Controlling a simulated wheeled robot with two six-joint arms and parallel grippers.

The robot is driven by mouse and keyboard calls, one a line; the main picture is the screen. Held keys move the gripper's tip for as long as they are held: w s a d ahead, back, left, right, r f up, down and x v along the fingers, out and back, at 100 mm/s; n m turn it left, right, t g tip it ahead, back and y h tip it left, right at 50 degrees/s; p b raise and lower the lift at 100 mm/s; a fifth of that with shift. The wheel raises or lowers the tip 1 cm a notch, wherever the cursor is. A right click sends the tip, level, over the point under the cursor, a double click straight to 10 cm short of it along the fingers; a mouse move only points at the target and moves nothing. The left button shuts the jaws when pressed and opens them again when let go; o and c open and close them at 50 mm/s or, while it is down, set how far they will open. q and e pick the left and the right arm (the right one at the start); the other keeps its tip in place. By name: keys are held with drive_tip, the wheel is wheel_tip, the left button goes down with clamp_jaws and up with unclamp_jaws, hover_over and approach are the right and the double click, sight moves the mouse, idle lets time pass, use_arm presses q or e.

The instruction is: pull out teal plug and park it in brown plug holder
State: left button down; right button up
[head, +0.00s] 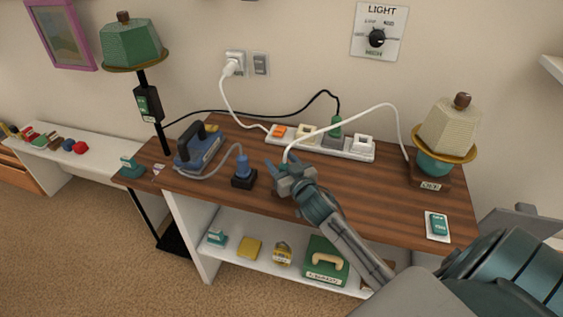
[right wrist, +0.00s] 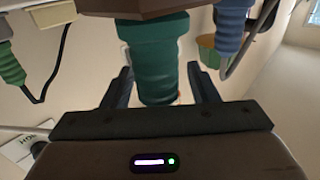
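The teal plug (right wrist: 155,60) hangs into the middle of the right wrist view, between the two fingers of my right gripper (right wrist: 160,90). Its wide end meets a dark brown block (right wrist: 97,5) at the top edge, seemingly the brown plug holder; how deep it sits is cut off. Narrow gaps show between plug and fingers. In the head view my right gripper (head: 285,165) is spread above the desk, in front of the power strip, and mostly hides plug and holder. A white cord rises from there to the right lamp. My left gripper is out of view.
The white power strip (head: 350,153) behind my gripper holds a green plug (head: 336,129). A blue plug (head: 243,163) in a dark holder (head: 243,182) stands close left, beside a blue iron (head: 198,148).

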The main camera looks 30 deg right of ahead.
idle(0.4)
drive_tip(key=s+b, duration=0.1)
drive_tip(key=s, duration=0.1)
drive_tip(key=s+b, duration=0.1)
drive_tip(key=s, duration=0.3)
drive_tip(key=shift+s+a+f+b, duration=0.2)
drive_tip(key=shift+s+f+b, duration=0.05)
drive_tip(key=shift+s+b, duration=0.15)
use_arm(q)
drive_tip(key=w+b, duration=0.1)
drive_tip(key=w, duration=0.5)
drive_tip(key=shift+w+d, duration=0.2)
use_arm(e)
drive_tip(key=s, duration=0.4)
drive_tip(key=shift+a+r, duration=0.2)
